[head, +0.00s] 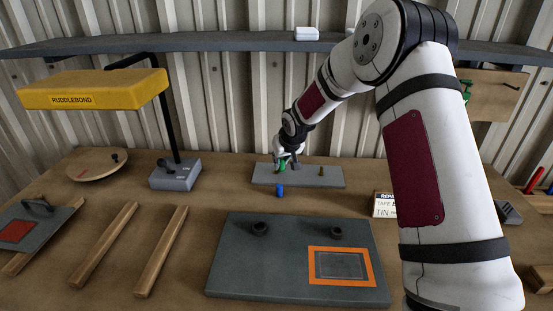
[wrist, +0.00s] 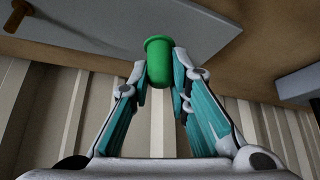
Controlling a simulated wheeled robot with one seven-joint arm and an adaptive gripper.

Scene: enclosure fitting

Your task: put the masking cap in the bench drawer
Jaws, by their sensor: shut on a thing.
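My gripper (head: 288,162) is at the grey plate near the back middle of the bench. It is shut on a small green cap (wrist: 159,62), which sits between the fingertips in the wrist view. The cap also shows as a bit of green at the fingers in the head view (head: 283,162). A small blue cap-like piece (head: 280,190) stands on the bench just in front of the plate. Whether the green cap still touches the plate is hard to tell. I cannot make out a bench drawer in either view.
The grey plate (head: 262,179) carries a brown peg (head: 321,171) right of my gripper. A large grey panel (head: 240,279) with two black knobs and an orange frame lies in front. A yellow lamp (head: 95,90) stands left, wooden strips (head: 162,250) lie near it, and a shelf (head: 230,41) runs above.

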